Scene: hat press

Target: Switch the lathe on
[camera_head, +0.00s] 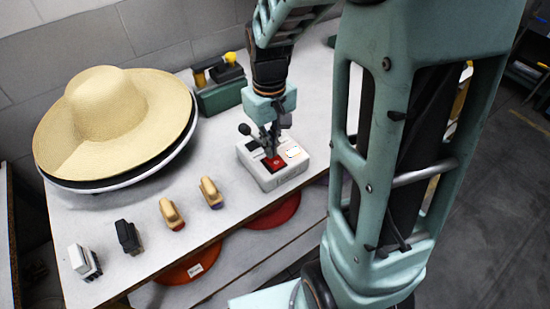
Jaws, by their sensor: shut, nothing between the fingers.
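A white control box (265,180) stands on the table near its front edge. It has a red panel on top and a lit spot at its right. A lever with a black knob (244,129) sticks up at its back left. My gripper (271,154) points down over the box, shut and empty, with its fingertips at or just above the red panel. I cannot tell whether they touch it. The fingers partly hide the panel and any switch on it. I cannot make out a lathe for certain.
A straw hat (103,108) lies on a round black and white base at the left. A green box (221,95) with a yellow knob stands behind. Several small brushes or blocks (171,214) line the front of the grey table (215,155). Red discs (190,264) lie below.

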